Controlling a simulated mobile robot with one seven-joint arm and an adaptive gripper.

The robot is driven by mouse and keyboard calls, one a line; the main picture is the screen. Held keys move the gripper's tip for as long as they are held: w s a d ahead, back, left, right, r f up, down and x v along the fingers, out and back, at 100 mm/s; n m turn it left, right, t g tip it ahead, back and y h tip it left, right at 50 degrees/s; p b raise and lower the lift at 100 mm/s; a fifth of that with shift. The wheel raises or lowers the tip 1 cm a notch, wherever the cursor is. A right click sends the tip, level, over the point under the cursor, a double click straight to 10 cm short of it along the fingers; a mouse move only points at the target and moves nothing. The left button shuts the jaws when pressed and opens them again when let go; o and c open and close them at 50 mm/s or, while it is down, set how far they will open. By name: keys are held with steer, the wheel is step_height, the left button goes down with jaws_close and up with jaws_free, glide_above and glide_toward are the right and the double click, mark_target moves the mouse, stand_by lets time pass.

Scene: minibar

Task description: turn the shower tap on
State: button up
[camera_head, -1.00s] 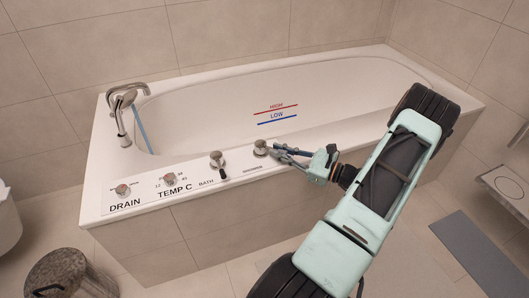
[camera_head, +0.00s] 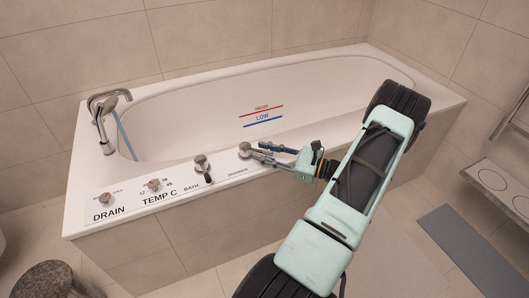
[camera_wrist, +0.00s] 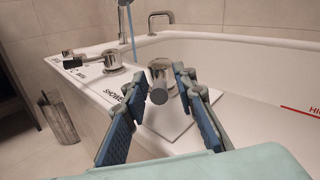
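The shower tap (camera_head: 245,150) is a round metal knob on the bathtub's front rim, beside the SHOWER label. In the wrist view the tap (camera_wrist: 160,76) shows a thick cylindrical handle pointing towards me. My gripper (camera_head: 260,152) is at the tap from its right side, fingers open. In the wrist view my gripper's two blue-padded fingers (camera_wrist: 162,86) stand either side of the handle, with gaps visible; I cannot tell whether either touches it. Nothing is held.
The bath tap (camera_head: 202,163) stands left of the shower tap, with the temperature knob (camera_head: 153,186) and drain knob (camera_head: 106,200) further left. The spout and hand shower (camera_head: 105,110) rise at the tub's left end. A bin (camera_head: 52,282) stands lower left.

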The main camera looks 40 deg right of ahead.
steer(key=v, duration=1.2)
stand_by(0.5)
